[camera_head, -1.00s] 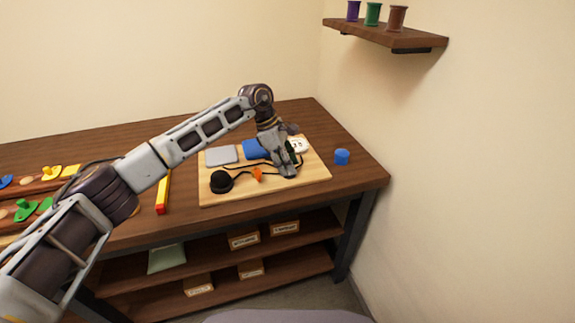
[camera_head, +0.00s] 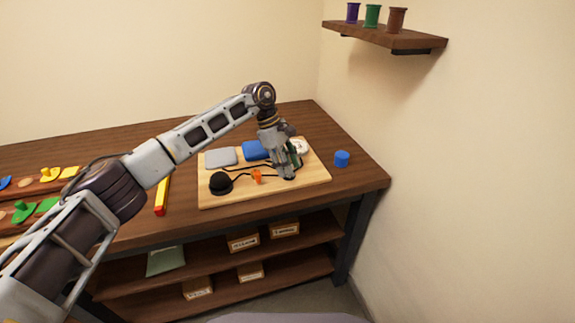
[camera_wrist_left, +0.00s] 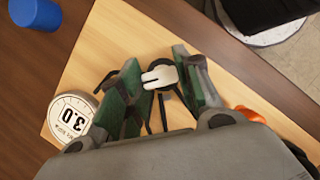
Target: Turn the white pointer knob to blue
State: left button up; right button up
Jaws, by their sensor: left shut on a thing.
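In the head view the left gripper (camera_head: 288,174) is at the board's right part and hides the knob. I cannot make out a blue mark beside the knob or which way the pointer is set. My right gripper is not in view.
The wooden board (camera_head: 232,197) also carries a black dome (camera_head: 221,182), an orange piece (camera_head: 257,176), a grey pad (camera_head: 221,157), a blue block (camera_head: 255,150) and a white round dial (camera_wrist_left: 72,115). A blue cylinder (camera_head: 342,158) stands right of the board.

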pick_arm(q)
jog(key=o, duration=1)
jog(key=shift+v, duration=6)
